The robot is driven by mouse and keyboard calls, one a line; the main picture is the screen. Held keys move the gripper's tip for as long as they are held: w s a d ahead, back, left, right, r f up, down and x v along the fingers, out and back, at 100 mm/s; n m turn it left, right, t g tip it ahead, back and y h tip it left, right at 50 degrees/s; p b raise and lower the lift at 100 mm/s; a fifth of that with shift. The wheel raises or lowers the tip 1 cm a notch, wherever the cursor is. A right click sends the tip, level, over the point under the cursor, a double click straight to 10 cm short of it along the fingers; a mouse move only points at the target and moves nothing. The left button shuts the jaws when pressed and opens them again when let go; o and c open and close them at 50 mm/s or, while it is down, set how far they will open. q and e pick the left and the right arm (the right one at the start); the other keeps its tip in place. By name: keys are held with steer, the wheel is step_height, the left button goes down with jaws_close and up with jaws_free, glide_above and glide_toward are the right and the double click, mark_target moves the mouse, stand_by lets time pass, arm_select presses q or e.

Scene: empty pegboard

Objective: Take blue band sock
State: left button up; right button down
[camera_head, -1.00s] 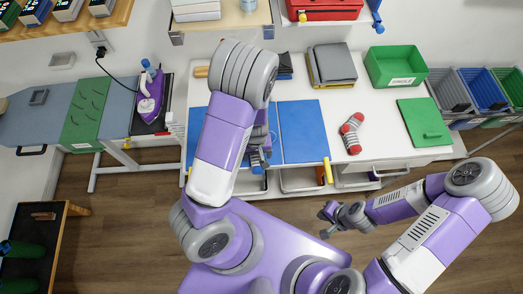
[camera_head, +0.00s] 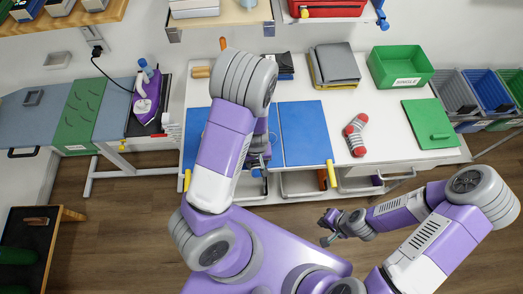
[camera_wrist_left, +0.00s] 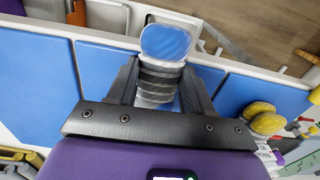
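A sock with a blue toe (camera_wrist_left: 166,42) and a grey ribbed body sits between the fingers of my left gripper (camera_wrist_left: 162,85) in the left wrist view. The fingers press close on both its sides, and its toe points away from the palm. In the head view my left gripper (camera_head: 258,158) is over the front of the table's blue mats, largely hidden by my arm; I cannot make out the sock there. My right gripper (camera_head: 328,228) is empty with its fingers apart, in front of the table above the floor.
A red and grey sock (camera_head: 356,135) lies on the white table (camera_head: 385,120) right of the blue mats (camera_head: 308,132). A yellow sock (camera_wrist_left: 264,116) shows in the left wrist view. A green bin (camera_head: 400,68), a green lid (camera_head: 428,123) and folded grey cloth (camera_head: 337,63) are on the table.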

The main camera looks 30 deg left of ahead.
arm_select(q)
steer(key=shift+r+p, duration=3.5)
steer(key=shift+r, duration=0.1)
steer(key=shift+f, duration=0.1)
